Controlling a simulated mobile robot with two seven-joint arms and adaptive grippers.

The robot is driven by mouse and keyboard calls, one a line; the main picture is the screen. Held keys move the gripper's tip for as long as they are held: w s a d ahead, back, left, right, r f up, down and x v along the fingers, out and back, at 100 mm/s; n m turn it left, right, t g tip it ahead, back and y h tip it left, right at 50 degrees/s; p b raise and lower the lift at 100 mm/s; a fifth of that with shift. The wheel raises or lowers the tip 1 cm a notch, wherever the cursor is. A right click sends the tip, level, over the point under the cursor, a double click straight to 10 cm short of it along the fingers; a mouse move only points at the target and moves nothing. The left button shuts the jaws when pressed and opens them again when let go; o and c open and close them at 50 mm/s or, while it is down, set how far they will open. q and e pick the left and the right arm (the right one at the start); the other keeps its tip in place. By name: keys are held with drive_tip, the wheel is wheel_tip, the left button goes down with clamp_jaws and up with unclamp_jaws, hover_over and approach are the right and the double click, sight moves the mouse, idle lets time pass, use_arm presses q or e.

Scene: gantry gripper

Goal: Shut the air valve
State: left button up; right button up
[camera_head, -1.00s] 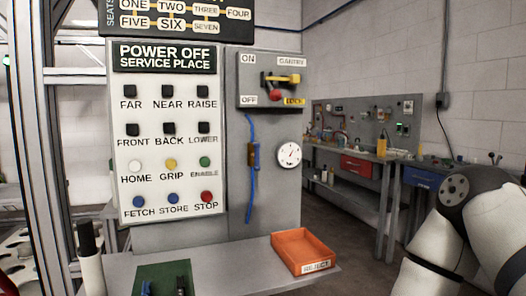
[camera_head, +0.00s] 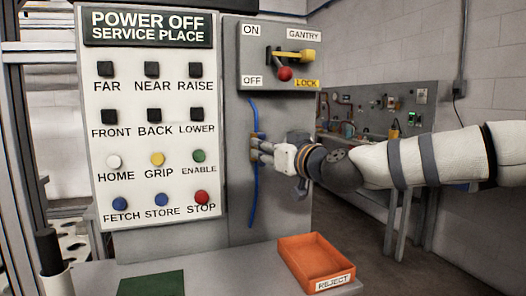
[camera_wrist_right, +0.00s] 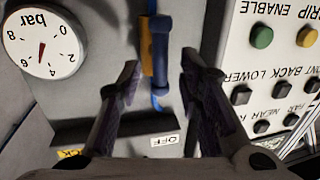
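The air valve is a brass body with a blue lever (camera_wrist_right: 160,45) on a blue hose that runs down the grey panel. The lever lies along the hose line. In the head view the valve (camera_head: 256,139) is partly hidden by my right gripper (camera_head: 260,152), which reaches it from the right. In the right wrist view my right gripper (camera_wrist_right: 160,73) is open, one finger on each side of the valve, with visible gaps. I cannot tell how deep the fingers reach. My left gripper is not in view.
A round pressure gauge (camera_wrist_right: 42,43) is beside the valve, its needle between 4 and 6 bar. A button panel (camera_head: 150,130) is to the left, a red-knobbed switch (camera_head: 285,73) above. An orange reject tray (camera_head: 312,262) and green mat (camera_head: 151,284) lie on the shelf below.

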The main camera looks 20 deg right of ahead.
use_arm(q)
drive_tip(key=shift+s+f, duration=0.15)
use_arm(e)
drive_tip(key=shift+x, duration=0.85)
drive_tip(key=shift+s+r, duration=0.1)
drive_tip(key=shift+r, duration=0.1)
drive_tip(key=shift+c, duration=0.3)
